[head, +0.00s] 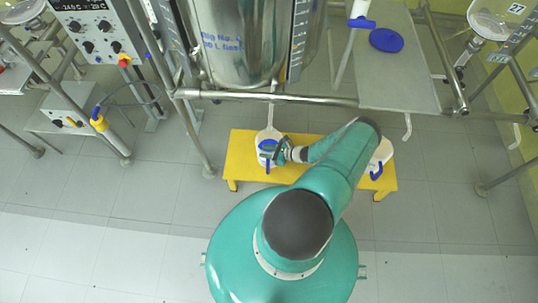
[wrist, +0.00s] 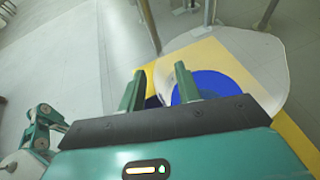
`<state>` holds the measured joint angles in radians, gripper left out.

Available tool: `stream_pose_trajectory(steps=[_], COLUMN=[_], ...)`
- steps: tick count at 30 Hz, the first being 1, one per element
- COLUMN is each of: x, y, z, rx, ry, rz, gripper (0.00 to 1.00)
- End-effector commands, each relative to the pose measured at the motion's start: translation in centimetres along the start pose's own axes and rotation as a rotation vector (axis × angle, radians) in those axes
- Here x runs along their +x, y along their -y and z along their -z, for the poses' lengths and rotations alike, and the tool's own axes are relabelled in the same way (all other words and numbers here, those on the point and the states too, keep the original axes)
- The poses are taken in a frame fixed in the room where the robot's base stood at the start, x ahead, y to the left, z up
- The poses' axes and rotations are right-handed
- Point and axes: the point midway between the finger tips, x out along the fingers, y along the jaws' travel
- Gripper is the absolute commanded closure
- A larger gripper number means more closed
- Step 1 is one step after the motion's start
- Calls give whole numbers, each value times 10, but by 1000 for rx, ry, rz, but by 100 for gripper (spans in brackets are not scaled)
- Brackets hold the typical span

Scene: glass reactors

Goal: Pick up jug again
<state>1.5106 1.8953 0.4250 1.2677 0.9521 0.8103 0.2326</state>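A white jug (head: 263,137) with a blue top and blue handle stands on the left part of a yellow bench. My gripper (head: 275,153) is right at its top, near the handle. In the wrist view the two fingers of my gripper (wrist: 158,80) stand apart. The jug's white body (wrist: 252,62) and round blue top (wrist: 212,87) lie just beyond the right finger. A dark blue patch, perhaps the handle, shows low between the fingers; whether they touch it is hidden. A second white jug (head: 382,153) with a blue handle stands at the bench's right end, partly behind my arm.
The yellow bench (head: 240,165) stands on the tiled floor below a steel reactor vessel (head: 235,40) and its metal rails. A grey table (head: 400,75) with a blue disc (head: 386,40) is at upper right. A control box (head: 95,28) is at upper left.

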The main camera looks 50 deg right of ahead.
Motion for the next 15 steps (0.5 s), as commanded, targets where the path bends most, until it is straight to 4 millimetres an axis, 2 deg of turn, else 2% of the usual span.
stream_pose_trajectory(steps=[2,7,15], x=[0,0,0], y=[0,0,-1], z=[0,0,0], rx=[0,0,1], ry=[0,0,0], rz=[0,-1,-1], gripper=[67,100,100])
